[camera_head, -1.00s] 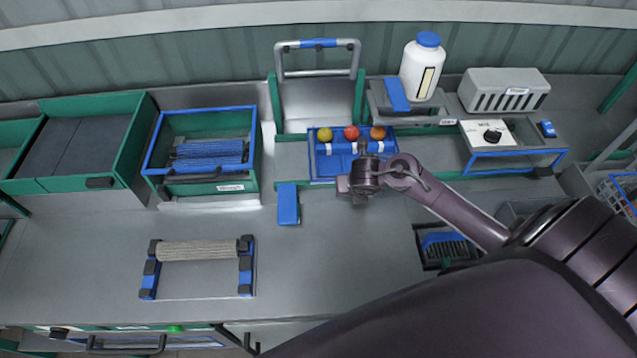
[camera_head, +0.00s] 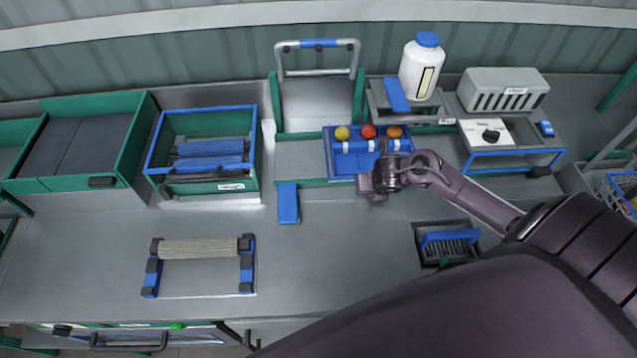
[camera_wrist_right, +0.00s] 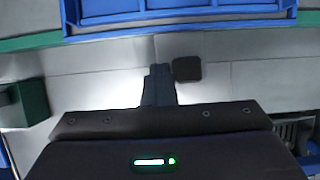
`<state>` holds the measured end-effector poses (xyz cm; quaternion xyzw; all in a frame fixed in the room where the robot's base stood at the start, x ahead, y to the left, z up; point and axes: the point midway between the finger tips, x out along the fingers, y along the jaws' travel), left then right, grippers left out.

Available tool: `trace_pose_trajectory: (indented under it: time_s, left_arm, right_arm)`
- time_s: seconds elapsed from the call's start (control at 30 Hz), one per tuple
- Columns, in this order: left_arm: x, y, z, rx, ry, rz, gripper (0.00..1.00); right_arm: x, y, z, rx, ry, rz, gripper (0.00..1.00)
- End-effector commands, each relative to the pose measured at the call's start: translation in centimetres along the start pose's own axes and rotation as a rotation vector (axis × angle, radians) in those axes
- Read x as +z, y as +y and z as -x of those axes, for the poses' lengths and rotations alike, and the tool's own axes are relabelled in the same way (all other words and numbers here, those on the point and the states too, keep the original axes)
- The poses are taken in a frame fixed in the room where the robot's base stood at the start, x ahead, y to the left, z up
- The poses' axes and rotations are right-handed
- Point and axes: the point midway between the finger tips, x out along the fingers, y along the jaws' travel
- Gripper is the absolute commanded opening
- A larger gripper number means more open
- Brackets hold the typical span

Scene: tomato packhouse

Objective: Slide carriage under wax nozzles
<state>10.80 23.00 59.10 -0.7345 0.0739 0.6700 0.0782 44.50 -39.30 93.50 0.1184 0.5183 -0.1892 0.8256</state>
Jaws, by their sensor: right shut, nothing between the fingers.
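The carriage (camera_head: 345,165) is a blue tray on a green-edged track. It holds a yellow, a red and an orange tomato in a row. Its blue edge also crosses the top of the right wrist view (camera_wrist_right: 180,20). My right gripper (camera_head: 381,180) is shut and empty at the carriage's near right side. Its closed fingers (camera_wrist_right: 158,85) show in the right wrist view beside a small black block (camera_wrist_right: 187,69); I cannot tell whether they touch. A white bottle with a blue cap (camera_head: 421,66) stands on a grey unit behind right; no nozzles can be made out. My left gripper is out of view.
The green track (camera_head: 315,183) runs left to right. A white dial box (camera_head: 488,131) and a grey vented box (camera_head: 504,90) stand right. A blue block (camera_head: 288,203) lies in front of the track.

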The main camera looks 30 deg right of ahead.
Motion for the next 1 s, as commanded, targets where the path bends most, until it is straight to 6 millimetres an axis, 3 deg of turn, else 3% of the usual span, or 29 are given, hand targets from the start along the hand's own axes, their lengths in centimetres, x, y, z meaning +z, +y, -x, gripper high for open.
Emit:
trace_pose_trajectory:
  time_s: [0.7,1.0]
  left_arm:
    - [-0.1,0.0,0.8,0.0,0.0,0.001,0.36]
    - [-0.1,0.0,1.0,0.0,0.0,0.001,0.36]
  right_arm:
    - [0.0,-6.7,0.0,-0.005,0.001,0.001,0.0]
    - [0.0,-8.1,0.0,-0.003,0.0,-0.001,0.0]
